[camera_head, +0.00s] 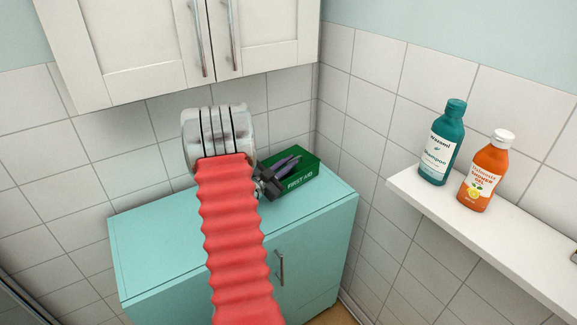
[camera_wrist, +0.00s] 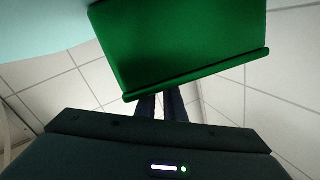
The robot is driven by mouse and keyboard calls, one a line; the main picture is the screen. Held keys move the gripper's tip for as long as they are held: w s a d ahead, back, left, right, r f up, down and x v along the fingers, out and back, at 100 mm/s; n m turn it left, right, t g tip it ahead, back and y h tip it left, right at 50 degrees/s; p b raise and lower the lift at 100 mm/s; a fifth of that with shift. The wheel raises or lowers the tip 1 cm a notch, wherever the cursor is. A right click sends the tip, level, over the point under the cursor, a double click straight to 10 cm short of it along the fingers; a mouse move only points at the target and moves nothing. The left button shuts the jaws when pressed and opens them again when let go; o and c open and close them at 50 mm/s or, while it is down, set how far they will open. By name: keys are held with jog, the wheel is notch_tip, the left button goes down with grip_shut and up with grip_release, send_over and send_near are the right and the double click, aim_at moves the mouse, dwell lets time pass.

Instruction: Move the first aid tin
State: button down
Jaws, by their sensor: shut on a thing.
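The first aid tin (camera_head: 298,180) is a green box with white "FIRST AID" lettering. In the head view it is at the right back of the teal cabinet top, by the tiled corner. My gripper (camera_head: 285,164) is shut on the tin, with its dark fingers over the tin's top side. In the wrist view the green tin (camera_wrist: 180,45) fills the upper middle, and the dark fingers (camera_wrist: 160,105) meet its rim. The head view does not clearly show whether the tin rests on the cabinet or is just above it. My red-sleeved arm hides part of the cabinet top.
The teal cabinet (camera_head: 150,245) has free room on its left top. White wall cupboards (camera_head: 130,45) hang above. A white shelf (camera_head: 500,235) at the right holds a teal shampoo bottle (camera_head: 442,145) and an orange shower bottle (camera_head: 486,175). Tiled walls stand close behind the tin.

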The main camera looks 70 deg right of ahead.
aim_at(283, 155)
jog(key=shift+w+d, duration=1)
jog(key=shift+w, duration=0.05)
jog(key=shift+w+d, duration=0.5)
jog(key=shift+d, duration=0.35)
jog(key=c, duration=1.8)
grip_release()
jog(key=shift+o, duration=0.2)
